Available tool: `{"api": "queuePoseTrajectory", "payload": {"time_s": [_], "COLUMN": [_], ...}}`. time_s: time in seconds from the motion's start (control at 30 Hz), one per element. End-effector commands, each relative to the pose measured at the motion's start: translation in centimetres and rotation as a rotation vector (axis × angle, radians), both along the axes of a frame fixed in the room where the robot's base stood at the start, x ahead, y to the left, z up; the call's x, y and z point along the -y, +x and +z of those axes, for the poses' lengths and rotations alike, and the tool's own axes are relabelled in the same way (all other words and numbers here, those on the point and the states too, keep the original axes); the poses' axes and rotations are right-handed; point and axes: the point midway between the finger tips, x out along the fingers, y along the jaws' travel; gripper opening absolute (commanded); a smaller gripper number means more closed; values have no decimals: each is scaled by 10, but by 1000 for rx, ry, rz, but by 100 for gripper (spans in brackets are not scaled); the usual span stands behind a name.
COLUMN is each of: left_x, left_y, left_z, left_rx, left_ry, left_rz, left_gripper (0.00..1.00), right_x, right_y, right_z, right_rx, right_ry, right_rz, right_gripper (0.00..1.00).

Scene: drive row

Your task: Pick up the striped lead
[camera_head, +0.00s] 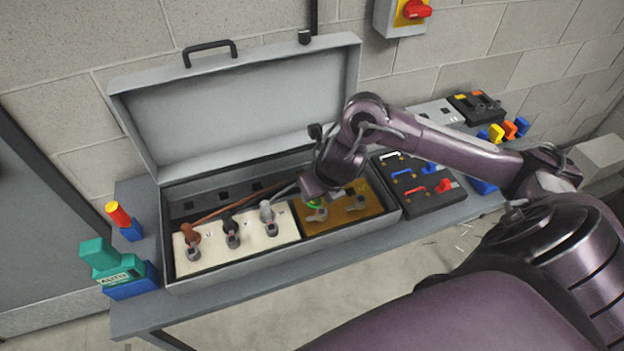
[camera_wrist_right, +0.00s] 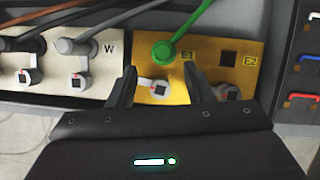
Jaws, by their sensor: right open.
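A green lead (camera_wrist_right: 178,42) shows in the wrist view, its round end on the yellow panel (camera_wrist_right: 215,80) near the mark E1 and its cable running to the top. No stripes can be made out on it. In the head view only a bit of green (camera_head: 315,206) shows below my right gripper (camera_head: 316,186). My right gripper is open over the yellow panel; in the wrist view its fingers (camera_wrist_right: 160,72) stand either side of a pale clamp (camera_wrist_right: 159,88), just short of the green end. Whether they touch anything is unclear. My left gripper is not in view.
Brown (camera_head: 190,233), black (camera_head: 231,225) and grey (camera_head: 267,211) leads end on the cream panel (camera_head: 250,243) in the open grey case (camera_head: 285,245). A black board (camera_head: 425,208) with coloured links lies right of the case.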

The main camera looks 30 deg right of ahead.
Motion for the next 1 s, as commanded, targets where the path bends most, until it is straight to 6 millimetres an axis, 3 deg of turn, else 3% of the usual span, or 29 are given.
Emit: {"api": "queuePoseTrajectory", "payload": {"time_s": [0.1, 0.2, 0.33, 0.5, 0.63, 1.0], "left_x": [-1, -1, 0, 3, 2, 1], "left_y": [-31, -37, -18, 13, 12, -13], "left_z": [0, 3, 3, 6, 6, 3], "left_rx": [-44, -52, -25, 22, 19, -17], "left_ry": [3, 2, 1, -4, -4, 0], "left_rz": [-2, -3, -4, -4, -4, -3], "left_gripper": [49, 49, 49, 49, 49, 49], "right_x": [3, 7, 7, 7, 7, 7], "right_y": [7, 14, 21, 24, 24, 24], "right_z": [-12, -26, -42, -47, -46, -46], "right_rx": [-2, -3, 0, 3, 3, 4], "right_ry": [2, 2, 3, 0, 0, 0], "right_rz": [-6, -7, -4, -2, -2, -3], "right_gripper": [46, 46, 46, 46, 46, 0]}}
